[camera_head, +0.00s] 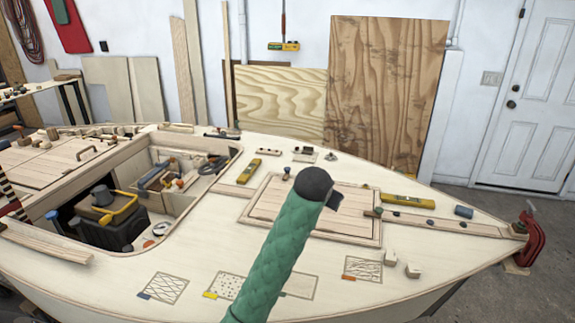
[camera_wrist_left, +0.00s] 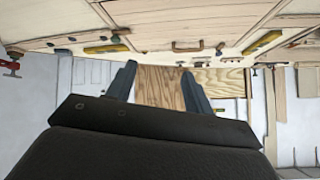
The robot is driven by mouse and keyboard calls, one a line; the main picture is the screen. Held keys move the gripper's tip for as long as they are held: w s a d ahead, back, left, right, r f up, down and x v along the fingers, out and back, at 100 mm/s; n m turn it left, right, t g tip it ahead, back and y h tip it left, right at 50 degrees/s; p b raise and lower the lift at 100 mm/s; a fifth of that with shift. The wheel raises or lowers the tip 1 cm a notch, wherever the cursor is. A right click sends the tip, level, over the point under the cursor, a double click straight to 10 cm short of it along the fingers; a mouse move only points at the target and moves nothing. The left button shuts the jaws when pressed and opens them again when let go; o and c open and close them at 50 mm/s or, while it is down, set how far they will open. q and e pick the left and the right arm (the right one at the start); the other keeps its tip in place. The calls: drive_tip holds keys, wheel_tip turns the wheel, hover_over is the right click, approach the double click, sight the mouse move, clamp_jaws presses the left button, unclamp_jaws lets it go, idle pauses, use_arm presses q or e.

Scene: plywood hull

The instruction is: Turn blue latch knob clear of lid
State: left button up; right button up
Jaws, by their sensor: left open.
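The wooden lid (camera_head: 265,207) lies in its frame on the foredeck, partly hidden by my left arm. A dark knob (camera_head: 286,173) stands at its far edge, and a dull green-grey knob (camera_head: 374,211) at its right edge. That view is upside down, with the lid (camera_wrist_left: 190,15) at the top, beyond the fingers. My right gripper is not in view.
Yellow levels (camera_head: 249,171) (camera_head: 407,201) lie left and right of the lid. A blue-grey cylinder (camera_head: 463,211) and a red clamp (camera_head: 530,240) are farther right. The open cockpit at left holds a dark toolbox (camera_head: 110,222). Small pale blocks (camera_head: 390,257) sit on the near deck.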

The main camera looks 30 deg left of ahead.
use_arm(q)
drive_tip(key=w+a+r+n+g+y+p, duration=0.1)
drive_tip(key=w+a+r, duration=0.9)
drive_tip(key=w+a, duration=0.25)
drive_tip(key=w+a+r+n+g+p, duration=0.2)
drive_tip(key=w+a+r, duration=0.7)
drive_tip(key=w+a, duration=0.35)
drive_tip(key=w+a+f+g, duration=0.2)
drive_tip(key=a+f+g, duration=0.1)
drive_tip(key=a+f, duration=0.65)
drive_tip(key=s+f+m+g+h, duration=0.1)
drive_tip(key=f+m, duration=0.1)
drive_tip(key=f, duration=0.7)
drive_tip(key=s+f+m+g+h, duration=0.1)
drive_tip(key=s+f+m+g, duration=0.1)
drive_tip(key=f, duration=0.8)
drive_tip(key=shift+s+d, duration=0.15)
drive_tip(key=shift+d, duration=0.1)
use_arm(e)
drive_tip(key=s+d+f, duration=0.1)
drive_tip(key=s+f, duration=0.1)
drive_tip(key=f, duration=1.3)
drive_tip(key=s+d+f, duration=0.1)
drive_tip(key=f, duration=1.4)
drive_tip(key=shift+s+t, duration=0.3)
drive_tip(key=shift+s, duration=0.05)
